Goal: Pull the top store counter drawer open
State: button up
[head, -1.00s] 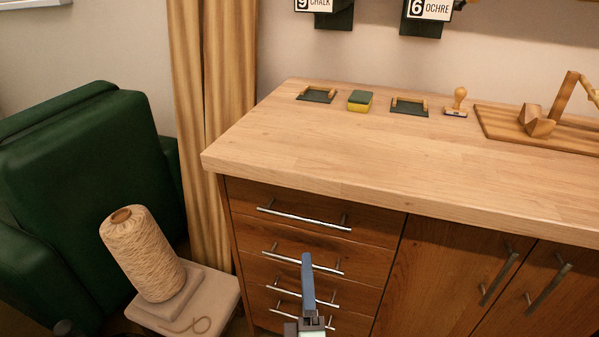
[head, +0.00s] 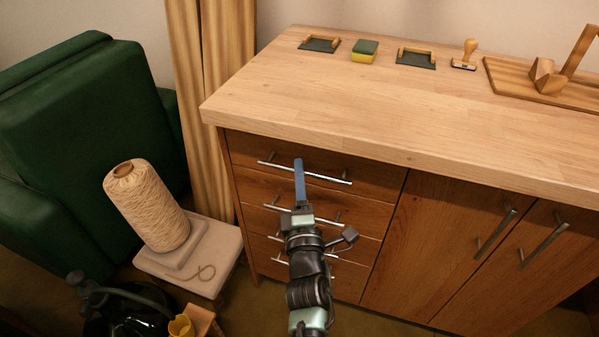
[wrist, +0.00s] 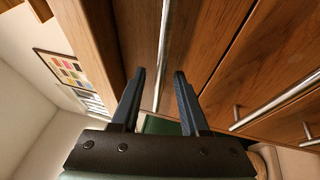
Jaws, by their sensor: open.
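The store counter (head: 380,110) has a stack of wooden drawers on its left side. The top drawer (head: 245,150) is shut, flush with the front, and has a long metal bar handle (head: 328,179). My gripper (head: 299,165) is in front of that drawer, its blue finger overlapping the handle in the head view. In the wrist view my gripper (wrist: 160,75) is open, with its two fingers apart. The metal bar handle (wrist: 162,45) runs lengthwise between and beyond the fingertips there. I cannot tell whether a finger touches it. My arm hides parts of the lower drawers.
Lower drawer handles (head: 275,209) sit just below. Cupboard doors with handles (head: 497,232) are to the right. A yarn cone (head: 150,205) on a stool and a green armchair (head: 80,130) stand left. A sponge (head: 364,52) and stamp (head: 467,55) are on the worktop.

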jog(key=shift+x, duration=0.9)
grip_shut()
dwell(0.9)
